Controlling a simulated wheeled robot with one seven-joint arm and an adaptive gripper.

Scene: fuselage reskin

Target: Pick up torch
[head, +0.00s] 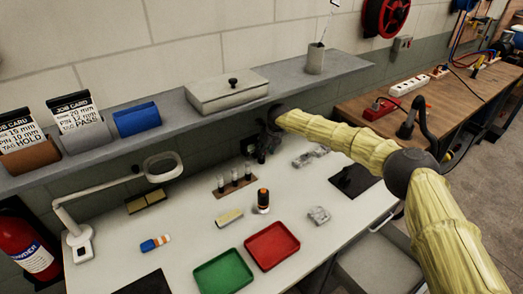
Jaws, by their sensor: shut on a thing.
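My gripper (264,148) is at the back of the white bench, just below the front edge of the grey shelf. It is shut on a small dark thing, mostly hidden by the fingers and too small to identify. I cannot tell whether this is the torch. A black cylinder with an orange band (263,200) stands upright on the bench, in front of the gripper and apart from it. A blue, white and orange cylinder (155,243) lies on its side at the left of the bench.
A rack with several vials (234,182) stands just left of and below the gripper. A red tray (272,246) and a green tray (223,273) lie at the front. A magnifier lamp (163,167) stands left. The grey shelf (300,82) overhangs the bench's back.

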